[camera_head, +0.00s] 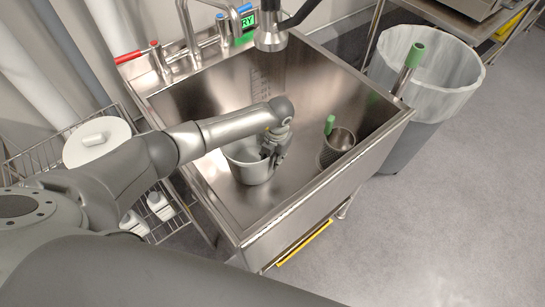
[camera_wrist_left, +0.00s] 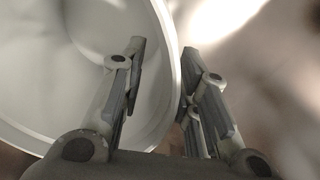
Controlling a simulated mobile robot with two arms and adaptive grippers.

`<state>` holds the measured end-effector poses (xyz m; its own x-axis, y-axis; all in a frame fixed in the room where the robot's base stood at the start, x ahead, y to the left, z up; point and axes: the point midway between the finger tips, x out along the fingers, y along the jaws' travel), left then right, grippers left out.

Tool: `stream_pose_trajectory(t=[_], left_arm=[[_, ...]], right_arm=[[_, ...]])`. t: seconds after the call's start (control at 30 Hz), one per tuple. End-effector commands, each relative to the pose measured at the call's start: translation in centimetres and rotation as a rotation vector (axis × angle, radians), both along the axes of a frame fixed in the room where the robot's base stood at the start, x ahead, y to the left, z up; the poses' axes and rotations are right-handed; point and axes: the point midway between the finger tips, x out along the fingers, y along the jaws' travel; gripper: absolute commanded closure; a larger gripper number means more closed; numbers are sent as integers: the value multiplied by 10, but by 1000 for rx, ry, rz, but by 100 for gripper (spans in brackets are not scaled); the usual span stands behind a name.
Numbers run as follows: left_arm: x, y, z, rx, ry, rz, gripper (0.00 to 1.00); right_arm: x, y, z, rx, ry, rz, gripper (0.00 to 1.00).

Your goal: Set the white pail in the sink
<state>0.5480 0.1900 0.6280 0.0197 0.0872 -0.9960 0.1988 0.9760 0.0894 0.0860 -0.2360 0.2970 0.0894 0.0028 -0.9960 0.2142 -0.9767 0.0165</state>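The white pail (camera_head: 248,172) stands upright inside the steel sink (camera_head: 205,90), in its near left part. It looks to be on the sink floor. My left gripper (camera_head: 272,152) reaches down over the pail's right side. In the left wrist view, my left gripper (camera_wrist_left: 163,52) straddles the wall of the pail (camera_wrist_left: 72,112): one finger is inside, the other outside. Gaps show between the fingers and the rim, so the gripper looks open. My right gripper is in neither view.
A metal cup (camera_head: 339,142) with a green-tipped handle (camera_head: 329,124) is in the sink to the right. A faucet (camera_head: 191,35) and a hanging spray head (camera_head: 270,37) are at the back. A lined trash bin (camera_head: 430,90) stands right; a wire rack (camera_head: 38,160) stands left.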

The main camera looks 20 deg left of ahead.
Motion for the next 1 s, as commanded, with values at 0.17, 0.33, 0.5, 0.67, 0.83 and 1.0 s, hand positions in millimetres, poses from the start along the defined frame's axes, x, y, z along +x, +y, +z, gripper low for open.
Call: stream_pose_trajectory(t=[0.17, 0.33, 0.5, 0.67, 0.83, 1.0], left_arm=[[1, -3, 36, 0, -7, -3, 71], [0, -6, 73, 0, -5, -2, 71], [-1, -8, 100, 0, -3, -1, 71], [-2, -9, 112, 2, -1, -1, 71], [-2, -10, 114, 1, -1, 0, 71], [-2, -10, 114, 1, -1, 0, 71]], right_arm=[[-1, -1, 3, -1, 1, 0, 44], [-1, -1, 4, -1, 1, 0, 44], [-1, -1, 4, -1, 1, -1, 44], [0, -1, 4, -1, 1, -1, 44], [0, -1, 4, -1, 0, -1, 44], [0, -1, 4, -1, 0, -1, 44]])
